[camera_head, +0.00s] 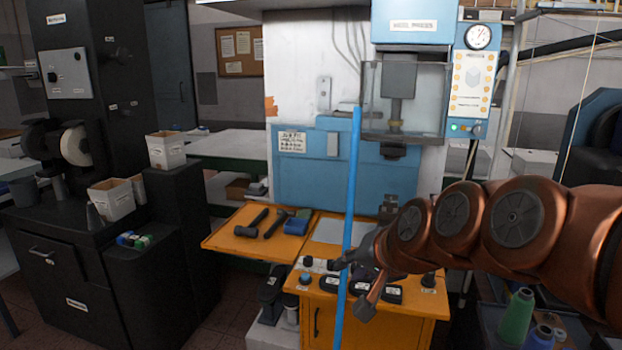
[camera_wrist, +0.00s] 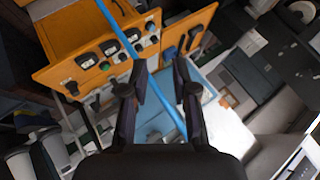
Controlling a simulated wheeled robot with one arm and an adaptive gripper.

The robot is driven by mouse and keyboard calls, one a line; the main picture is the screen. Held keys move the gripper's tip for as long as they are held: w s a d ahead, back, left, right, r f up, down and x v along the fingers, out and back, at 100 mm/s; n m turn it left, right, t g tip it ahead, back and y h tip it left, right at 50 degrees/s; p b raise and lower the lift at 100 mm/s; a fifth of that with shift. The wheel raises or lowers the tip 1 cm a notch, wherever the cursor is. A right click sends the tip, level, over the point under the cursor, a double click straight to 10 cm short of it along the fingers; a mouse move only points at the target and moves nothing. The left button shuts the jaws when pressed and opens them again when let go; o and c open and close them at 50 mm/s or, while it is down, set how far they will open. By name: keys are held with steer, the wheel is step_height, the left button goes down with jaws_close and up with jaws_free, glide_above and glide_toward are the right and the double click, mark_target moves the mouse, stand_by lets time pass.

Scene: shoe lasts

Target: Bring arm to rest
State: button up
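My arm reaches in from the right in the head view, over the orange bench. My gripper (camera_head: 345,265) is in front of the blue press, above the bench's control panel. In the wrist view its two dark fingers (camera_wrist: 159,76) stand apart with a gap between them, and no object is clamped there. A thin blue pole (camera_head: 350,190) crosses the gripper in the head view. In the wrist view the blue pole (camera_wrist: 122,38) runs diagonally across the gap. I cannot tell whether it touches a finger.
The orange bench (camera_head: 222,240) carries hammers (camera_head: 252,222) and a panel of knobs. The blue press (camera_head: 310,182) stands behind it. A black machine (camera_head: 75,285) with white bins (camera_head: 112,198) is at left. Green and blue spools (camera_head: 516,318) are at lower right. Floor shows between machine and bench.

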steer(key=s+d+f+n+g+h, duration=0.1)
steer(key=s+d+f+g, duration=0.2)
steer(key=s, duration=0.7)
steer(key=s+d+f+n+g+h, duration=0.1)
steer(key=s+d+f+g+h, duration=0.1)
steer(key=s+f, duration=0.5)
steer(key=s+d+f+n+g+h, duration=0.1)
steer(key=s+d+f+g, duration=0.3)
steer(key=s, duration=0.8)
steer(key=shift+s+d+f+n+g+h, duration=0.35)
steer(key=shift+d+f+n, duration=0.25)
steer(key=shift+d+f, duration=0.3)
steer(key=shift+d, duration=0.1)
